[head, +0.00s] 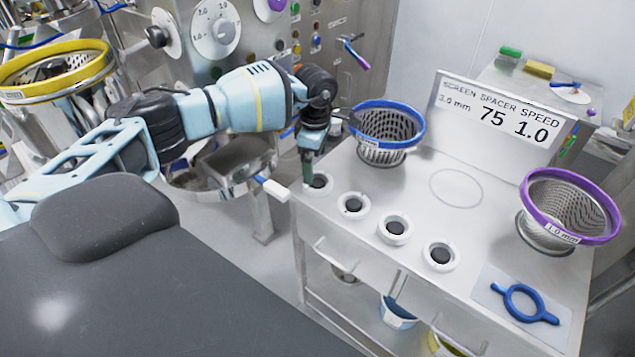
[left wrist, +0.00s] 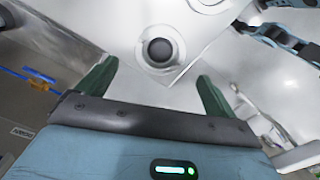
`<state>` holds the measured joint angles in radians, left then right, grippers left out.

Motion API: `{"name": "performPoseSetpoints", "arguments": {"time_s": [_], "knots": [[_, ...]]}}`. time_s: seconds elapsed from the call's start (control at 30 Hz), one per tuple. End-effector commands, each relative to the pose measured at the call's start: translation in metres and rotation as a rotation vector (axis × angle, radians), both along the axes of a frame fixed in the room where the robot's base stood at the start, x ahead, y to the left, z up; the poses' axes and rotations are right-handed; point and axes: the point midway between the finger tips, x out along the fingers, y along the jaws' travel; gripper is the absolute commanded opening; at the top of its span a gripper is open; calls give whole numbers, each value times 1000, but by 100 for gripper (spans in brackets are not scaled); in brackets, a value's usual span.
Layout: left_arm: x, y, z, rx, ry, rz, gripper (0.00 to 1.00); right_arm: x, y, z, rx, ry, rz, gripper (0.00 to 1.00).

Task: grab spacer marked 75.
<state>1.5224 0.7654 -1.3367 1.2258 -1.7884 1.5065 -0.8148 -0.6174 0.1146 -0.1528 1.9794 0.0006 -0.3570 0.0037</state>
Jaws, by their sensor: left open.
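Several white ring-shaped spacers with dark centres stand in a row on the steel cart top: the leftmost (head: 318,184), a second (head: 354,206), a third (head: 394,230) and a fourth (head: 439,256). I cannot read a number on any of them. My left gripper (head: 308,172) points down at the leftmost spacer, its green fingers just over or beside it. In the left wrist view the open fingers (left wrist: 155,86) are apart and empty, with one spacer (left wrist: 158,66) ahead between them. Contact cannot be told. My right gripper does not show.
A sign (head: 503,115) reads "SCREEN SPACER SPEED, 3.0 mm, 75, 1.0". A blue-rimmed screen basket (head: 388,124) stands behind the row, a purple-rimmed one (head: 568,205) at right. A blue tool (head: 524,303) lies front right. The middle cart top is clear.

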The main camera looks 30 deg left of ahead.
Motion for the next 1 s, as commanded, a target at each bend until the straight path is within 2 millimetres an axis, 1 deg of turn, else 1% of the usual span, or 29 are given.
{"name": "performPoseSetpoints", "arguments": {"time_s": [0.07,0.27,0.47,0.6,0.7,0.9,0.97,1.0], "knots": [[0,0,-6,0,0,-1,93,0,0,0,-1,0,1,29],[0,0,-12,0,0,0,93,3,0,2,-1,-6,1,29],[-2,1,-39,0,1,1,93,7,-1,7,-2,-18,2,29],[-1,1,-55,-1,1,1,93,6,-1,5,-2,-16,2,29],[-1,1,-59,-2,-1,0,93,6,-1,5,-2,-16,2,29],[-1,1,-59,-2,-2,0,93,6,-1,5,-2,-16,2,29],[-1,1,-59,-2,-2,0,86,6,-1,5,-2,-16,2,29],[-1,1,-59,-2,-2,0,81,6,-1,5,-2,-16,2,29]]}}
